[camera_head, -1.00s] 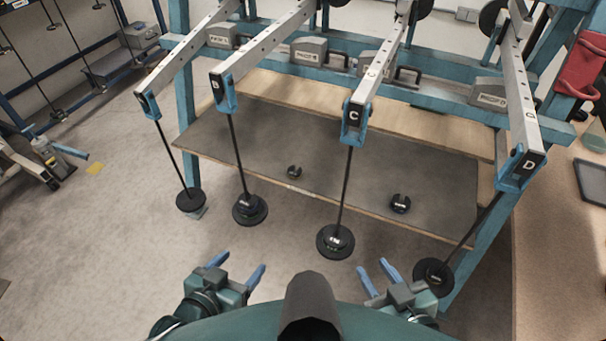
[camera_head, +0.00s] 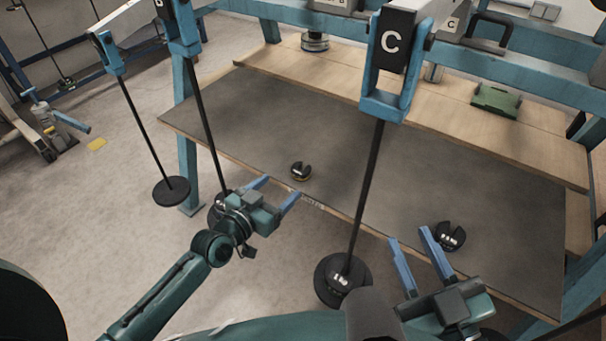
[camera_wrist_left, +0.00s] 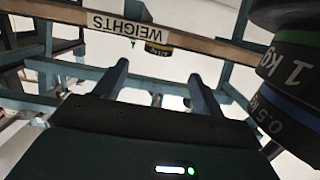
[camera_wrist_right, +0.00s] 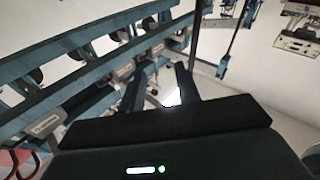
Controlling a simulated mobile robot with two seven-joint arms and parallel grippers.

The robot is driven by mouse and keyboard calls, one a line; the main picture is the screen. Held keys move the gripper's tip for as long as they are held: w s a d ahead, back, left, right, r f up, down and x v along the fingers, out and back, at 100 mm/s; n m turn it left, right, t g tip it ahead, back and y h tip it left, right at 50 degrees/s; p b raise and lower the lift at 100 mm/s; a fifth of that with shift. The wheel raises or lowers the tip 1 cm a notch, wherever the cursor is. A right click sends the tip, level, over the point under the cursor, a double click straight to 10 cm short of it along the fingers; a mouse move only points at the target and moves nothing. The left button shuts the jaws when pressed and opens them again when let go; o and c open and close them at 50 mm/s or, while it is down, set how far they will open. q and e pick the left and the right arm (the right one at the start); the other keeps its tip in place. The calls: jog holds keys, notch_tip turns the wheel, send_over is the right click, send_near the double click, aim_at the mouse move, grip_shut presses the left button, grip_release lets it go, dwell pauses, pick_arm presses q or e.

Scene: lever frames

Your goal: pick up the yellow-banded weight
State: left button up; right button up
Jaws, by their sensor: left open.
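The yellow-banded weight (camera_head: 301,171) is a small dark slotted disc with a thin yellow edge. It sits on the grey mat (camera_head: 380,190) near its front edge. It also shows in the left wrist view (camera_wrist_left: 158,48), beyond and between my fingertips, beside the WEIGHTS label. My left gripper (camera_head: 276,192) is open and empty, just short of the mat's front edge and apart from the weight. My right gripper (camera_head: 411,240) is open and empty, near a second small dark weight (camera_head: 450,236) whose band colour I cannot tell.
Lever C's rod (camera_head: 366,200) hangs to the right of the yellow-banded weight, with dark discs (camera_head: 342,280) at its foot. Another rod (camera_head: 207,130) hangs close behind my left gripper. In the left wrist view, stacked discs (camera_wrist_left: 285,80) fill the right side. The mat's middle is clear.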

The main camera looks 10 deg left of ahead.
aim_at(301, 168)
pick_arm(q)
jog(key=b+x, duration=0.1)
jog(key=x, duration=0.3)
jog(key=shift+w+d+f, duration=0.15)
jog(key=shift+w, duration=0.15)
jog(key=b+x, duration=0.2)
jog(key=x, duration=0.2)
jog(key=shift+w+d, duration=0.1)
jog(key=shift+d, duration=0.1)
jog(key=shift+w+d+b, duration=0.15)
jog(key=shift+w+b, duration=0.15)
jog(key=shift+w, duration=0.15)
pick_arm(e)
jog(key=shift+w+a+m+y, duration=0.1)
jog(key=shift+a+m+y, duration=0.25)
jog(key=shift+m+y, duration=0.05)
pick_arm(q)
jog(key=shift+c, duration=0.5)
jog(key=c, duration=0.8)
jog(key=shift+c, duration=0.8)
pick_arm(e)
jog(key=shift+f, duration=0.15)
pick_arm(q)
jog(key=shift+r, duration=0.25)
